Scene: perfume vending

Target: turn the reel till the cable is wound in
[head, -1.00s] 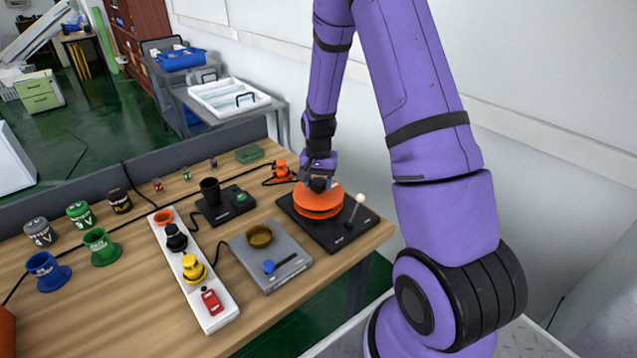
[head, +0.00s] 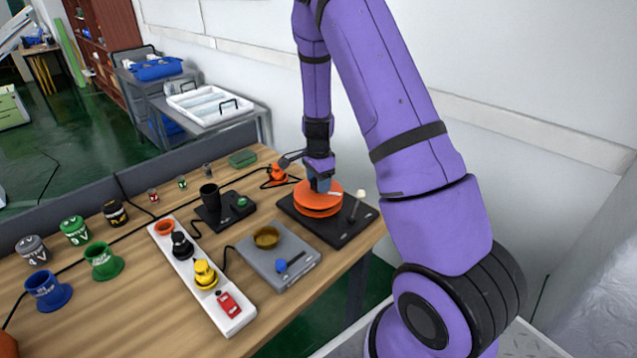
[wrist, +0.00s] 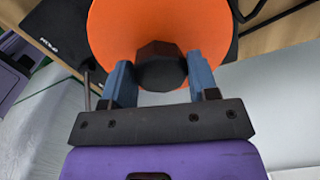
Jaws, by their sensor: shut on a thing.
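The orange reel (head: 318,205) lies flat on its black base (head: 345,231) at the right end of the table. My gripper (head: 320,183) points down at the reel's top from above. In the wrist view the orange disc (wrist: 110,35) fills the top middle, with a dark faceted knob (wrist: 160,66) on it. The two blue fingers of my gripper (wrist: 161,84) stand on either side of this knob and are shut on it. A black cable and an orange plug (head: 277,174) lie just behind the reel. The arm hides part of the reel in the head view.
A lever with a white ball tip (head: 361,194) stands on the base's right side. A grey box with a brass bowl (head: 266,237) and a white power strip (head: 215,285) lie to the left. Several cups stand further left. A wall is behind the arm.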

